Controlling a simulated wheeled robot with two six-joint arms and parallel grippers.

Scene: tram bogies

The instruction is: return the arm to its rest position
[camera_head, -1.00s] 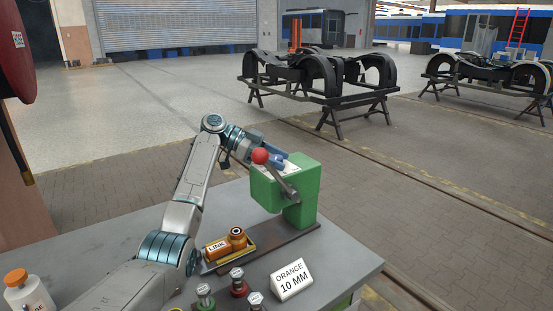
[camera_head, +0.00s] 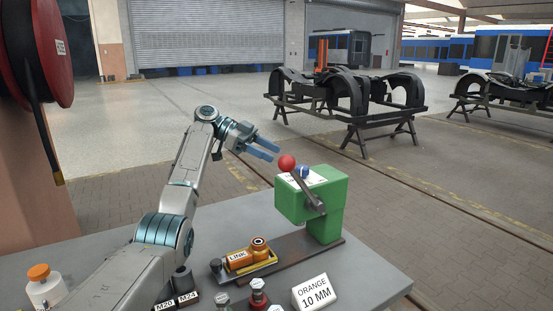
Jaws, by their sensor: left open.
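My left gripper (camera_head: 268,147) is open and empty, with its two blue fingers apart. It hangs in the air up and to the left of the green press (camera_head: 322,208). The press has a dark lever with a red ball (camera_head: 287,163) on its end, and the fingertips are just short of the ball in the picture, apart from it as far as I can see. My left arm comes up from the lower left over the grey table (camera_head: 377,274). My right gripper is not in view.
A sign (camera_head: 314,293) reads ORANGE 10 MM. A bottle with an orange cap (camera_head: 43,286) stands at left. A red hose reel (camera_head: 38,50) hangs upper left. Bogies (camera_head: 345,95) stand on trestles behind.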

